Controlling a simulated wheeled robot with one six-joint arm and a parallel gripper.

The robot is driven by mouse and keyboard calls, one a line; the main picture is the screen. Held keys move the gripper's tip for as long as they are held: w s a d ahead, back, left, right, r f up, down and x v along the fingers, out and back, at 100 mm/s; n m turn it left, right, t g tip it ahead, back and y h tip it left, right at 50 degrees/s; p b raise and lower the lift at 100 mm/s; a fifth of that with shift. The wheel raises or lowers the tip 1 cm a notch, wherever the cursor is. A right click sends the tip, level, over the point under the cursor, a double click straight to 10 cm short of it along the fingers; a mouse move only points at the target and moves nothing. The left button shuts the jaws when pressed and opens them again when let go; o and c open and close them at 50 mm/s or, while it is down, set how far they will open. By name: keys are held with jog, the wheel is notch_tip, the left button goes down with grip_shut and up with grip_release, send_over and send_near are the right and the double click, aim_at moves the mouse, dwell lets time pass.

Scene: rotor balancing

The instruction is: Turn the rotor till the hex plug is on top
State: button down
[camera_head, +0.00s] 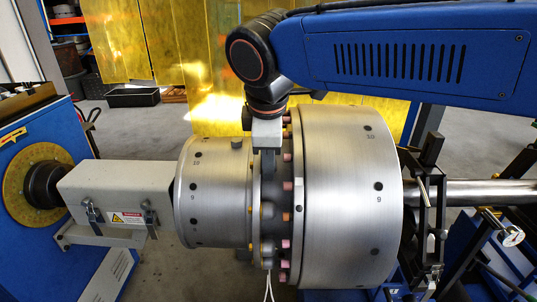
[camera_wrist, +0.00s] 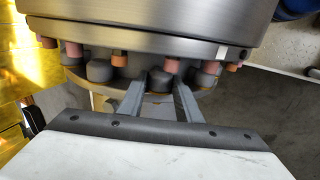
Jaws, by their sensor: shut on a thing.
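The rotor (camera_head: 345,190) is a brushed-metal body lying across the head view, with a large drum at right, a smaller drum (camera_head: 212,200) at left and a flange with pink, orange and grey studs between them. A small grey plug (camera_head: 236,144) stands out near the top of the smaller drum; I cannot tell whether it is hexagonal. My gripper (camera_head: 268,172) reaches down onto the flange from above. In the wrist view my gripper (camera_wrist: 160,88) is shut with its two fingers on either side of a dark grey stud (camera_wrist: 160,81). The rotor's far side and underside are hidden.
A grey housing (camera_head: 115,190) with latches and a warning label joins the rotor to a blue machine (camera_head: 35,140) at left. A black support stand (camera_head: 432,200) and a steel shaft (camera_head: 480,192) are at right. Yellow curtains (camera_head: 150,40) hang behind.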

jog(key=shift+w+r, duration=0.1)
jog(key=c, duration=1.3)
grip_release()
jog(key=v, duration=1.7)
jog(key=shift+r, duration=0.15)
